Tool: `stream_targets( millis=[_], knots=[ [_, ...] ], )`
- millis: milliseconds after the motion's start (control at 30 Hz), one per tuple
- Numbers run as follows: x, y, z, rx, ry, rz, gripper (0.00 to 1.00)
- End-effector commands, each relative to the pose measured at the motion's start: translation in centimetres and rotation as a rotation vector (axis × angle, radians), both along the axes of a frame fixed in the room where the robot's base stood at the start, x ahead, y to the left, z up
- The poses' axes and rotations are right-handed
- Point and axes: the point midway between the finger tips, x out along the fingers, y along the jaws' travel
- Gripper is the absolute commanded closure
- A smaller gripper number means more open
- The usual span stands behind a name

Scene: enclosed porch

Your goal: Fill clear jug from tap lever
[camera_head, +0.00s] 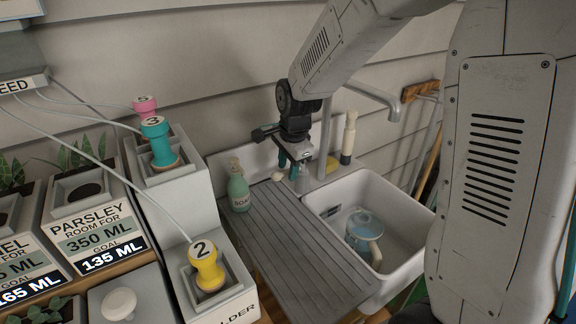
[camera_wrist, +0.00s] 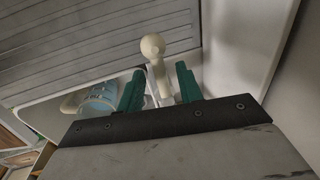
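The clear jug (camera_head: 364,229) stands in the white sink (camera_head: 402,268), with a cream handle and a bluish tint inside; its water level cannot be read. It also shows in the wrist view (camera_wrist: 100,97). The grey tap spout (camera_head: 390,105) reaches out from the wall above the sink. My gripper (camera_head: 292,168) is low behind the draining board, beside the tap's base. In the wrist view, the cream tap lever (camera_wrist: 153,48), with its round knob, lies between my green fingertips (camera_wrist: 157,86). The fingers are apart, with narrow gaps beside the lever.
A grey ribbed draining board (camera_head: 300,255) lies left of the sink. A green soap bottle (camera_head: 238,188) stands at its back edge. Numbered stoppers, including yellow 2 (camera_head: 207,268), and labelled planters are at left.

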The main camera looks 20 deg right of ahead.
Motion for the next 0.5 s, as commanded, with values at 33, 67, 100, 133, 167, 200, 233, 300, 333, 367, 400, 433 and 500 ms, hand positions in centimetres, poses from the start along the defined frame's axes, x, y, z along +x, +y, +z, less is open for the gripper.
stream_targets(
  millis=[33, 67, 100, 133, 167, 200, 233, 300, 333, 367, 400, 433, 500],
  knots=[
    [0.00, 0.01, -0.02, 0.000, 0.000, 0.000, 0.64],
    [-0.01, 0.01, -0.01, 0.000, 0.000, 0.000, 0.64],
    [-0.01, 0.01, 0.00, 0.000, 0.000, 0.000, 0.64],
    [-0.01, 0.01, 0.00, 0.000, 0.000, 0.000, 0.64],
    [-0.01, 0.01, 0.00, 0.000, 0.000, 0.000, 0.64],
    [-0.01, 0.01, 0.00, 0.000, 0.000, 0.000, 0.75],
    [-0.01, 0.01, 0.01, 0.000, 0.000, 0.000, 0.83],
    [-0.02, 0.01, 0.01, 0.000, 0.000, 0.000, 1.00],
    [-0.02, 0.01, 0.01, 0.000, 0.000, 0.000, 1.00],
    [-0.01, 0.01, 0.01, 0.000, 0.000, 0.000, 1.00],
    [-0.01, 0.01, 0.01, 0.000, 0.000, 0.000, 1.00],
    [-0.02, 0.00, 0.02, 0.000, 0.000, 0.001, 1.00],
    [-0.10, -0.04, 0.02, 0.000, 0.001, 0.014, 1.00]
  ],
)
